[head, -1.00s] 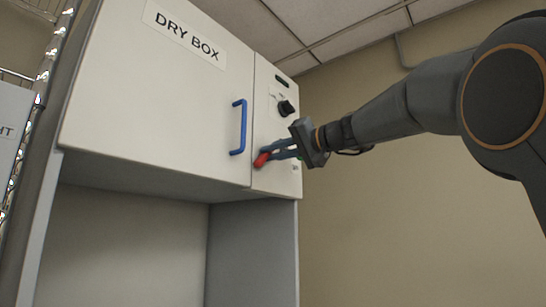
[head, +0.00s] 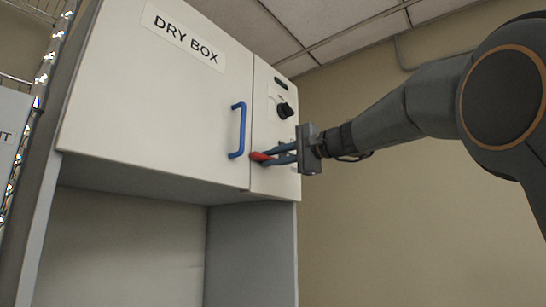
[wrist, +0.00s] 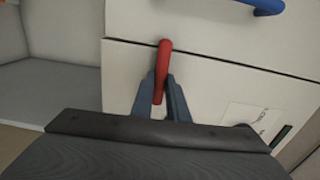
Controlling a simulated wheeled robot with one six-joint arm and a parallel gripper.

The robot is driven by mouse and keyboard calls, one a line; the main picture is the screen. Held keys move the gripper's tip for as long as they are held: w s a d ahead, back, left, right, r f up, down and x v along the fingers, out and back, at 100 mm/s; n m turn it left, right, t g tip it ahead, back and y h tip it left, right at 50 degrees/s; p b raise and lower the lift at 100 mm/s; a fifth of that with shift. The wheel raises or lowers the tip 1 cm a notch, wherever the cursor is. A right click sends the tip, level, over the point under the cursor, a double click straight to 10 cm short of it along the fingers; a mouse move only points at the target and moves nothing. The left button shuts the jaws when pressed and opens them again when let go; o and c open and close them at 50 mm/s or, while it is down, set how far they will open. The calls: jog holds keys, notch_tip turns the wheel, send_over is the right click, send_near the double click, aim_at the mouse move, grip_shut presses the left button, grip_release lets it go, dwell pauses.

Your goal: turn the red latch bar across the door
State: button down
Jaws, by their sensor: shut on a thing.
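The dry box door (head: 150,100) is white and shut, with a blue handle (head: 238,130); the handle also shows at the top of the wrist view (wrist: 268,5). The red latch bar (head: 259,156) sits low on the narrow panel right of the door. In the wrist view the red latch bar (wrist: 163,62) lies between my fingers, and its free end just crosses the seam onto the door's edge. My gripper (head: 275,156), also seen in the wrist view (wrist: 162,92), is shut on the bar. The bar's pivot is hidden by the fingers.
A black knob (head: 285,110) sits on the panel above my gripper. An open bay (head: 125,240) lies under the door. A wire rack stands at the far left. The wall right of the cabinet is clear.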

jog(key=shift+f+m, duration=0.1)
jog(key=shift+m, duration=0.2)
jog(key=c, duration=1.7)
grip_release()
jog(key=b+v, duration=0.2)
jog(key=v, duration=0.5)
jog(key=shift+s+d, duration=0.25)
jog(key=shift+d, duration=0.05)
